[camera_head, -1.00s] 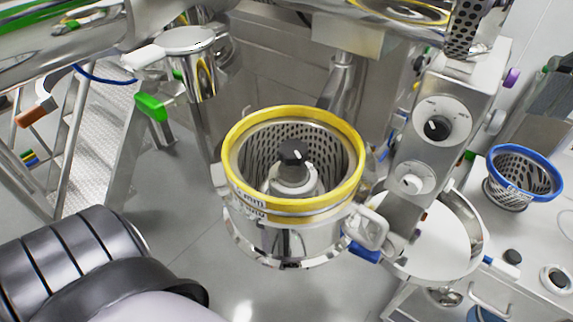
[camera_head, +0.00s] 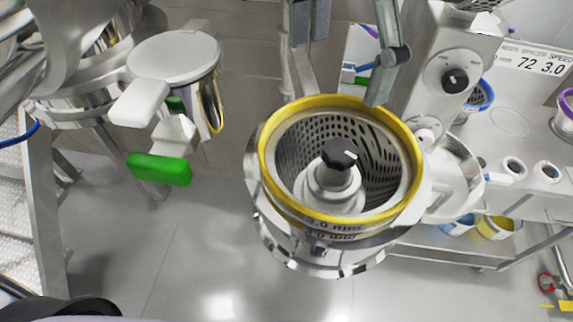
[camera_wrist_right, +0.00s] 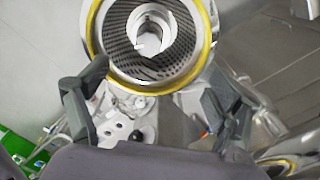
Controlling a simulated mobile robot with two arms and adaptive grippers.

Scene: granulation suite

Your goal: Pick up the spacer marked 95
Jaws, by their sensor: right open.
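No marking 95 can be read in either view. Two small pale rings with dark centres, a left one (camera_head: 515,168) and a right one (camera_head: 547,172), lie on the bench at the right of the head view. They may be spacers, but I cannot tell their numbers. My right gripper (camera_head: 342,88) is at the top middle of the head view, above the far side of the yellow-rimmed mill screen. In the right wrist view my right gripper (camera_wrist_right: 157,90) is open, fingers wide apart, with nothing held between them. My left gripper is not in view.
The mill housing with its yellow-rimmed perforated screen (camera_head: 270,165) and black-knobbed centre stands in the middle. A control column with a black dial (camera_head: 455,80) is to its right. A lidded steel vessel (camera_head: 172,58) and green handle (camera_head: 160,169) are left. Open floor lies in front.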

